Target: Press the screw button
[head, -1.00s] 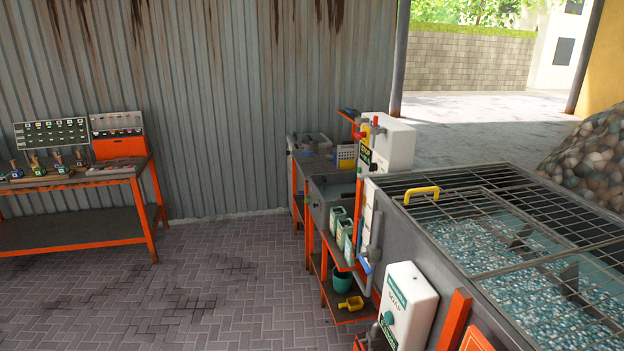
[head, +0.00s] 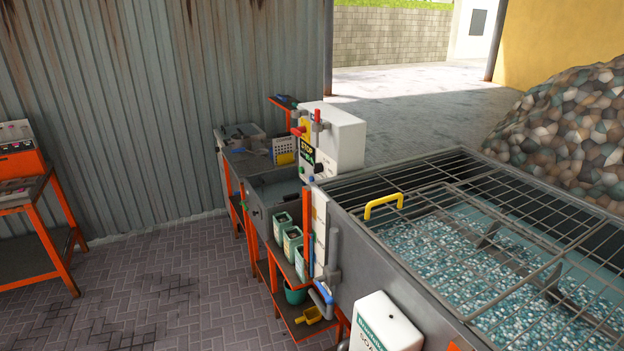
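A white control box (head: 337,137) stands at the near end of the workbench, beside the vat. Its left face has a yellow and dark panel with a "STOP" label (head: 307,147), red parts at the top (head: 299,131) and dark knobs lower down (head: 318,168). Lettering under the STOP label is too small to read, and I cannot tell which control is the screw button. Neither of my grippers is in view.
A large grey vat (head: 395,290) with a wire grid lid and yellow handle (head: 383,204) holds plastic flakes at right. A white soap box (head: 383,325) hangs at its front. An orange table (head: 40,228) stands at left. The paved floor (head: 165,285) between is clear.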

